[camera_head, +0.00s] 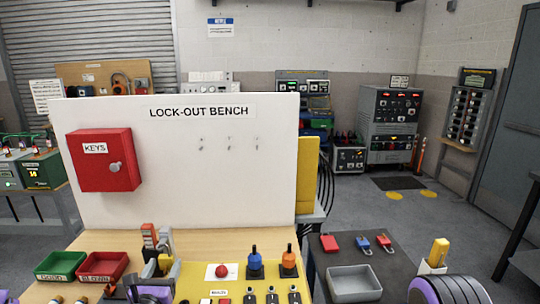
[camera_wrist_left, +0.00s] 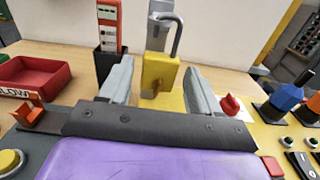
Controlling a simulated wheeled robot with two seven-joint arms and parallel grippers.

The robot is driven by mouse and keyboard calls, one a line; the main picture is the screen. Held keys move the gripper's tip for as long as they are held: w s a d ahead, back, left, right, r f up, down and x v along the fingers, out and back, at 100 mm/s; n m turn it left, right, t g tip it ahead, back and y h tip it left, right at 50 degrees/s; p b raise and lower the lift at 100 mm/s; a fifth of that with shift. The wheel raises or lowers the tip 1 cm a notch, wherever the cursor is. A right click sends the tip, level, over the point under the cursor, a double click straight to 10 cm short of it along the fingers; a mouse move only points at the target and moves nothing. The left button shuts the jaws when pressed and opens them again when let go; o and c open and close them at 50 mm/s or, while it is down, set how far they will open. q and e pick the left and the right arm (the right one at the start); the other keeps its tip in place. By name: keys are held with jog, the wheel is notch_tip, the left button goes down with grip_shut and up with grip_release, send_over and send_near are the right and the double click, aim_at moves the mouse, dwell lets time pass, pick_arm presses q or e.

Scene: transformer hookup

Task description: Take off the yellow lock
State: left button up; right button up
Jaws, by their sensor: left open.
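The yellow lock (camera_wrist_left: 159,76) is a padlock with a grey shackle. In the left wrist view it hangs upright from a grey post, its shackle at the top. It also shows in the head view (camera_head: 165,262), small and partly covered. My left gripper (camera_wrist_left: 157,86) is open, with one grey finger on each side of the lock body and a visible gap on both sides. In the head view my left gripper (camera_head: 150,275) is low in the picture, at the near side of the lock. The fingers of my right gripper do not show.
A red-and-white device (camera_wrist_left: 109,25) in a dark holder stands close left of the lock. A red knob (camera_wrist_left: 231,105) is close right of the right finger. A red tray (camera_head: 102,266) lies left. The white lock-out board (camera_head: 200,180) rises behind.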

pick_arm(q)
jog(key=shift+w+a+f, duration=0.1)
jog(key=c, duration=1.1)
jog(key=shift+r, duration=0.25)
jog(key=shift+r+p, duration=0.95)
jog(key=shift+r, duration=0.2)
